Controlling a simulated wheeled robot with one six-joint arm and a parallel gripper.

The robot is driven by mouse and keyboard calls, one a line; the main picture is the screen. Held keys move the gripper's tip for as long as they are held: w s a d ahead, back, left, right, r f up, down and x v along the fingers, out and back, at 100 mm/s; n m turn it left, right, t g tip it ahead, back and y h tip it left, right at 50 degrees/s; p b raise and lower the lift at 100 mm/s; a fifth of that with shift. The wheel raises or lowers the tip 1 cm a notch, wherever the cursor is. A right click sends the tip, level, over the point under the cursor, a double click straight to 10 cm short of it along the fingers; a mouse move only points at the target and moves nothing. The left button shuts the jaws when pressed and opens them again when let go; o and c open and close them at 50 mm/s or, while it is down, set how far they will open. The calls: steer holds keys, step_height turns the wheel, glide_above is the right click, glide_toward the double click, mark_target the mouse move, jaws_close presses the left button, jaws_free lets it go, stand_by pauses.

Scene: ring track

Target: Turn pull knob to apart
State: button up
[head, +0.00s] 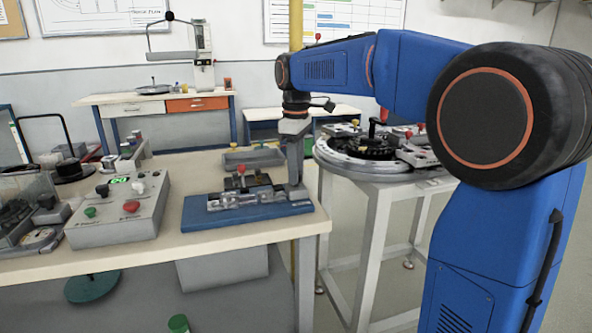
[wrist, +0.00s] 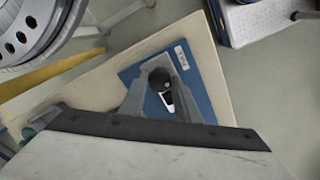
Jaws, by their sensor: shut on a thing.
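A blue base plate (head: 225,217) with a metal fixture (head: 237,197) lies near the front right edge of the workbench. My gripper (head: 297,190) points straight down at the right end of this plate. In the wrist view its fingers (wrist: 162,88) are shut on a dark round pull knob (wrist: 159,77) above the blue plate (wrist: 192,62), near a small white label (wrist: 180,54). In the head view the knob is hidden by the fingers. I cannot tell how far it is pulled out or turned.
A red-topped lever (head: 241,171) stands on the fixture, left of my gripper. A grey control box (head: 118,212) with green and red buttons is further left. A grey tray (head: 253,158) lies behind. A round table (head: 345,160) with fittings stands close on the right.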

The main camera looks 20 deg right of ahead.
steer(key=n, duration=0.4)
steer(key=shift+n, duration=2.1)
steer(key=o, duration=1)
steer(key=shift+o, duration=0.2)
steer(key=shift+r, duration=0.1)
step_height(320, 180, up, 17)
steer(key=shift+r, duration=0.1)
